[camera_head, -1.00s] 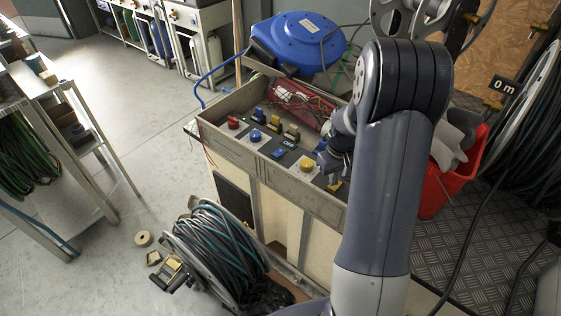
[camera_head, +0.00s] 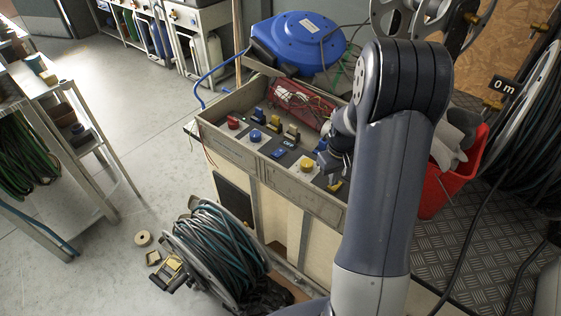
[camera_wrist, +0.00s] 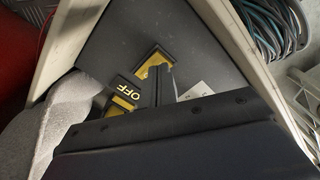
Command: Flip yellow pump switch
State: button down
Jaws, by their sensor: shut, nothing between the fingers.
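The yellow pump switch (camera_head: 336,186) sits at the near right end of the control box's panel, partly hidden by my gripper (camera_head: 334,168). In the wrist view, a yellow switch piece (camera_wrist: 155,59) shows on the dark panel, right at the tip of my gripper (camera_wrist: 164,76). The gripper is shut and empty. Its fingertips look very close to the switch; I cannot tell if they touch. A black "OFF" label (camera_wrist: 128,92) lies beside the fingers, with a yellow part (camera_wrist: 117,106) below it. The gripper body hides the rest of the switch.
A yellow button (camera_head: 307,165), blue button (camera_head: 255,136) and red button (camera_head: 233,122) stand to the left. A blue hose reel (camera_head: 300,42) is behind, a red bin (camera_head: 450,175) to the right.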

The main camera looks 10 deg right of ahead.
jog(key=shift+f+b, duration=0.7)
jog(key=shift+f, duration=0.25)
dwell(0.3)
jog(key=shift+r, duration=0.15)
jog(key=shift+r+p, duration=2.65)
jog(key=shift+r, duration=0.8)
jog(key=shift+s+f, duration=0.1)
jog(key=shift+f, duration=0.05)
